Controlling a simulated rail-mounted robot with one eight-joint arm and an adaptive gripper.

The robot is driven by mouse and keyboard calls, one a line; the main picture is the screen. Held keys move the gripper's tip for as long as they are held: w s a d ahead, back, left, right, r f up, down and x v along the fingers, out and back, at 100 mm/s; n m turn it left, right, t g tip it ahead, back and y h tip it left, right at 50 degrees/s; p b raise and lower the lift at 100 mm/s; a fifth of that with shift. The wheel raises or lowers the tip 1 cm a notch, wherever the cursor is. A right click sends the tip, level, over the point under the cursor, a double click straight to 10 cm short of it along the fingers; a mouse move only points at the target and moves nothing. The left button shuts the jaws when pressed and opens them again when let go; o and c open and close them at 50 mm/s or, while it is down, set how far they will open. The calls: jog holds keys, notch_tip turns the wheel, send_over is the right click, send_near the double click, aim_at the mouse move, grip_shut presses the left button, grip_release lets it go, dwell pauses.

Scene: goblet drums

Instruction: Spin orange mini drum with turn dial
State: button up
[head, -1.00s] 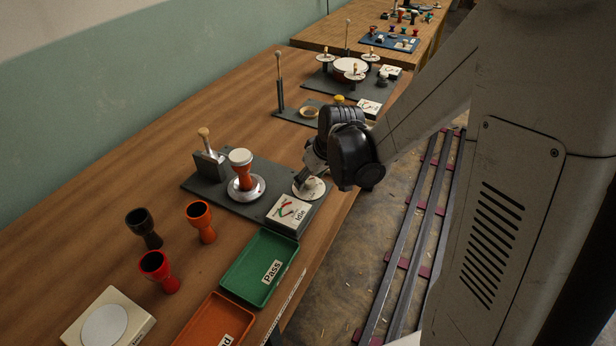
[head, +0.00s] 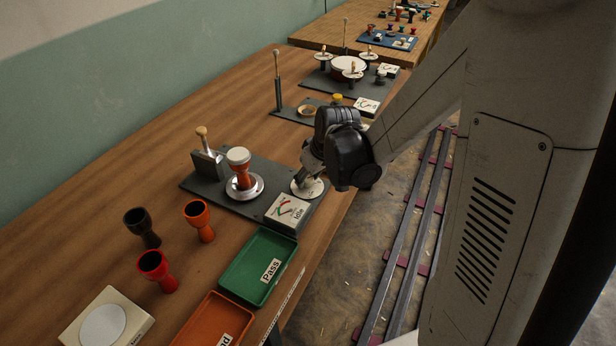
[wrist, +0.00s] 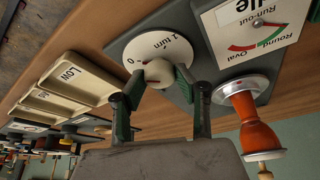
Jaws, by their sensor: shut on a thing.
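The orange mini drum (head: 242,178), with a white top, stands upright on a silver round plate (head: 257,188) on the dark grey station base (head: 213,192). It also shows upside down in the wrist view (wrist: 250,125). The turn dial is a white disc (wrist: 140,44) marked "0" and "1 turn", with a pale round knob (wrist: 160,72) at its middle. My gripper (wrist: 158,84) is shut on the knob, one finger on each side. In the head view my gripper (head: 303,181) is over the dial (head: 316,188), and the knob is hidden.
A gauge box (head: 288,212) reading "Idle" stands beside the dial, close to my gripper. A clamp-like post (head: 207,160) stands behind the drum. Green "Pass" tray (head: 235,281), orange tray (head: 195,330) and loose black, orange and red drums lie nearer. Bare wood (head: 80,250) is free at left.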

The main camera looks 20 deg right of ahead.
jog(key=m+h+b, duration=0.1)
jog(key=m, duration=0.1)
jog(key=m+b, duration=0.1)
jog(key=m, duration=0.1)
jog(key=shift+a+f+m+h, duration=0.1)
jog(key=shift+a+m+h, duration=0.05)
jog(key=shift+m+h, duration=0.2)
jog(key=m+h+b, duration=0.1)
jog(key=m+h, duration=0.1)
jog(key=m, duration=0.3)
jog(key=shift+b, duration=0.35)
jog(key=m+h, duration=0.1)
jog(key=m, duration=0.2)
jog(key=m+g+b, duration=0.1)
jog(key=m, duration=0.2)
jog(key=shift+w+a+g+h, duration=0.1)
jog(key=shift+g+h, duration=0.2)
jog(key=shift+h, duration=0.05)
jog(key=shift+m+g+b, duration=0.55)
jog(key=shift+m+g, duration=0.25)
jog(key=shift+m, duration=1.05)
jog(key=shift+h, duration=0.3)
jog(key=o, duration=1.1)
